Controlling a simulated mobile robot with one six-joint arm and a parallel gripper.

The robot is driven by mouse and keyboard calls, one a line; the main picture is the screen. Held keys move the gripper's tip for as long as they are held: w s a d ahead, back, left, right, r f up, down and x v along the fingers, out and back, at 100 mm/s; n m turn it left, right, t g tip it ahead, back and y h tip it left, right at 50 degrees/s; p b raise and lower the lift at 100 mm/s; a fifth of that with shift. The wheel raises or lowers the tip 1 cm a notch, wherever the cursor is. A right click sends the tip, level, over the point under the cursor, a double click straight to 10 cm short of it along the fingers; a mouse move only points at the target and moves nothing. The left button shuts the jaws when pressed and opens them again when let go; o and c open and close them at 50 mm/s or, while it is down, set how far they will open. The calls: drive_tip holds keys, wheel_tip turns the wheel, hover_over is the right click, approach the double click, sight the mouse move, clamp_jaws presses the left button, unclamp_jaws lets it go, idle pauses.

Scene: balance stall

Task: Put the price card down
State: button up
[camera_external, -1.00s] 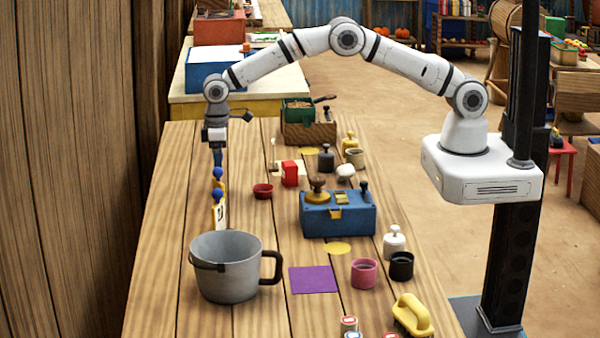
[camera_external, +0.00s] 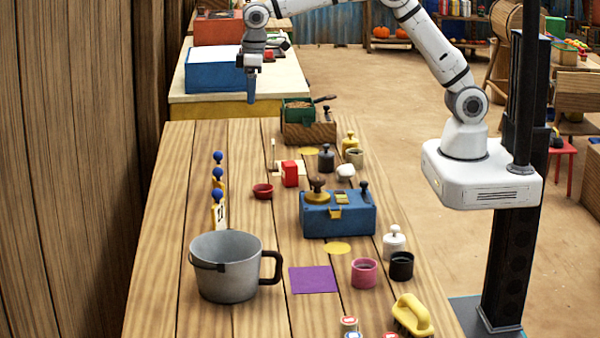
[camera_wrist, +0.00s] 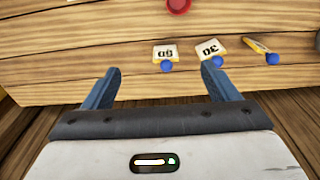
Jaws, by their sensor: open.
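Three price cards with blue ball tops stand in a row along the left side of the table: a far one (camera_external: 218,157), a middle one (camera_external: 217,174) and a near one (camera_external: 219,212). In the wrist view the far card (camera_wrist: 163,52) lies ahead of the fingers, with the middle card (camera_wrist: 209,48) and the near card (camera_wrist: 256,43) to its right.
A grey pot (camera_external: 228,283) stands in front of the near card. A red bowl (camera_external: 263,191) and a red block (camera_external: 290,174) are right of the cards. A blue box (camera_external: 338,220) sits mid-table. A wooden wall runs along the left.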

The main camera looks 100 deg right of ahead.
drive_tip(key=s+r, duration=0.5)
drive_tip(key=s, duration=0.6)
drive_tip(key=s+f+t, duration=0.1)
drive_tip(key=s+f, duration=0.1)
drive_tip(key=s, duration=1.1)
drive_tip(key=s+d+f+t, duration=0.1)
drive_tip(key=s+f, duration=0.1)
drive_tip(key=s, duration=1.1)
drive_tip(key=shift+s+d, duration=0.2)
drive_tip(key=shift+s, duration=0.1)
